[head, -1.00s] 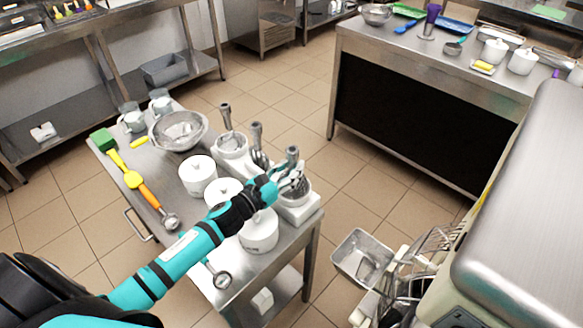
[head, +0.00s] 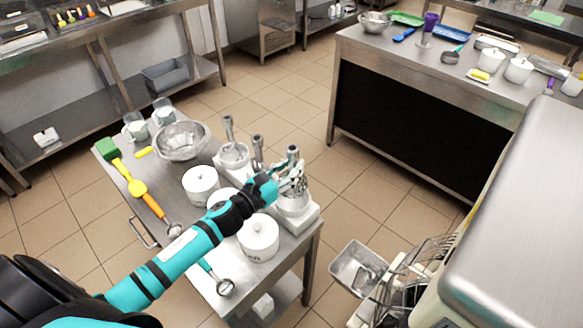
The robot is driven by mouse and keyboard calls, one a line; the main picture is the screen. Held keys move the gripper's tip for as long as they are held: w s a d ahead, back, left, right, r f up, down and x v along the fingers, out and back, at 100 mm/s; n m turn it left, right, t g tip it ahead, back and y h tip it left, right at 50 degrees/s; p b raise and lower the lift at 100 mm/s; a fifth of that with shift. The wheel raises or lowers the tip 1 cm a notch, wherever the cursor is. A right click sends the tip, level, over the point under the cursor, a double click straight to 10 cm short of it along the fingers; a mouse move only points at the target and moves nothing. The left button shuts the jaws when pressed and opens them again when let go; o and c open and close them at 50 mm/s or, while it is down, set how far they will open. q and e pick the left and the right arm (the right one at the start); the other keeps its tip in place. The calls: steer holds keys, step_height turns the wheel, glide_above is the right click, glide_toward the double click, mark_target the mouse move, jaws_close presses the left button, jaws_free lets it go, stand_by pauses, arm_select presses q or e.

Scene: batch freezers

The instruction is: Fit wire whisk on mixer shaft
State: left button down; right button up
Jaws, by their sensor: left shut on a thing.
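My left gripper (head: 287,184) reaches across the small steel table and is shut on the wire whisk (head: 299,184). The whisk is upright, with its grey hub (head: 292,152) on top. Its lower end is at or just inside the white cup (head: 294,203) at the right end of the rack; I cannot tell how far. The fingers partly hide the wires. A beige machine with a steel top (head: 525,215), seemingly the mixer, stands at the right edge. A wire guard (head: 405,270) shows at its side. Its shaft is not visible. My right gripper is out of view.
Two other attachments (head: 228,130) (head: 258,150) stand in the rack. White lidded pots (head: 258,238), a steel sieve bowl (head: 182,140), a scoop (head: 224,287) and spatulas (head: 136,186) crowd the table. A grey bin (head: 358,267) lies between table and machine. Tiled floor is clear beyond.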

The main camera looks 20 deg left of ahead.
mark_target(290, 159)
arm_select(q)
steer(key=shift+s+a+r+p, duration=0.3)
steer(key=shift+s+r+p, duration=0.35)
steer(key=shift+s+r, duration=0.25)
steer(key=shift+s+a+r+p, duration=0.3)
steer(key=shift+s+r+p, duration=0.3)
steer(key=shift+s+r, duration=0.2)
steer(key=shift+s+a+r, duration=0.2)
steer(key=shift+s+r, duration=0.2)
steer(key=shift+s, duration=0.3)
steer(key=shift+f, duration=0.1)
steer(key=s+d+f+n+b, duration=0.1)
steer(key=s+d+f+b, duration=0.25)
steer(key=s+d, duration=0.3)
steer(key=s+r+n+t+y+b, duration=0.1)
steer(key=s+r+n+y+b, duration=0.1)
steer(key=s+y, duration=0.3)
steer(key=s+b, duration=0.1)
steer(key=s, duration=0.3)
steer(key=shift+r+n+y, duration=0.3)
steer(key=shift+n+y, duration=0.1)
